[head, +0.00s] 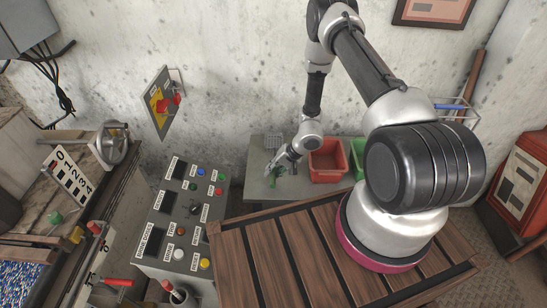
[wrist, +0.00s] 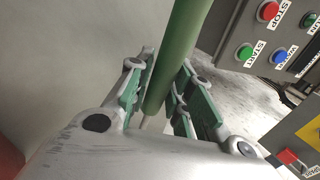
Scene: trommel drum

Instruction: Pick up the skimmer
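The skimmer's green handle (wrist: 175,55) runs between the two fingers of my gripper (wrist: 166,72) in the wrist view. A thin pale shaft shows below the handle's lower end, partly hidden by the gripper body. In the head view my gripper (head: 281,168) is small, over the grey table at the back, with a bit of green beside it. A grey mesh piece (head: 273,142) at the table's back may be the skimmer's head; its link to the handle is not clear.
A red bin (head: 327,160) and a green bin (head: 359,172) stand right of my gripper, on the grey table (head: 256,187). A control panel (head: 181,217) with buttons stands to the left. A slatted wooden surface (head: 290,262) is in front.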

